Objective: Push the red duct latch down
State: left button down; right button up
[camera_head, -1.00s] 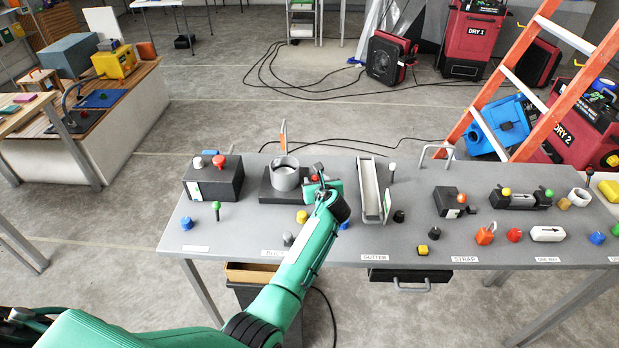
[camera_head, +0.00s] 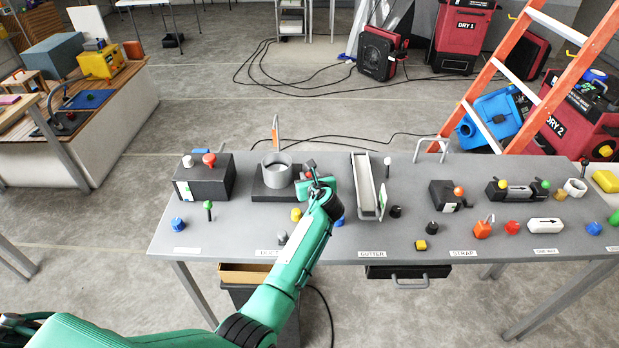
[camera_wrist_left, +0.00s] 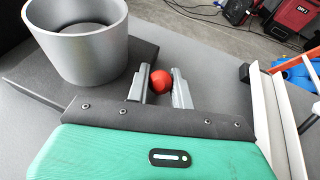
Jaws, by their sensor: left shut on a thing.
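The duct is a grey open ring (camera_head: 276,171) on a dark base (camera_head: 262,191), at the middle left of the grey table (camera_head: 235,232). It also shows at the upper left of the left wrist view (camera_wrist_left: 88,50). The red duct latch shows as a round red knob (camera_wrist_left: 161,81) just right of the ring, between my left fingers. My left gripper (camera_wrist_left: 160,88) is shut on this knob. In the head view my left gripper (camera_head: 312,172) is at the ring's right side and mostly covers the latch. The latch's arm is hidden. My right gripper is not in view.
A black box (camera_head: 205,182) with a red and a white knob stands left of the duct. A pale gutter channel (camera_head: 364,188) stands close on the right. An orange upright piece (camera_head: 275,132) rises behind the ring. Small knobs dot the table's front.

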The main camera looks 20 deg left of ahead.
pick_arm(q)
jog(key=shift+s+f+t+y+b, duration=0.3)
jog(key=shift+f+t+b, duration=0.15)
jog(key=shift+b, duration=0.45)
jog(key=shift+s+d+r+t+b, duration=0.1)
jog(key=shift+r+t+b, duration=0.1)
jog(key=shift+t+b, duration=0.2)
jog(key=c, duration=1.3)
grip_release()
jog(key=shift+s+d, duration=0.3)
jog(key=shift+s, duration=0.15)
jog(key=b+v, duration=0.1)
jog(key=v, duration=1.2)
jog(key=shift+w, duration=0.1)
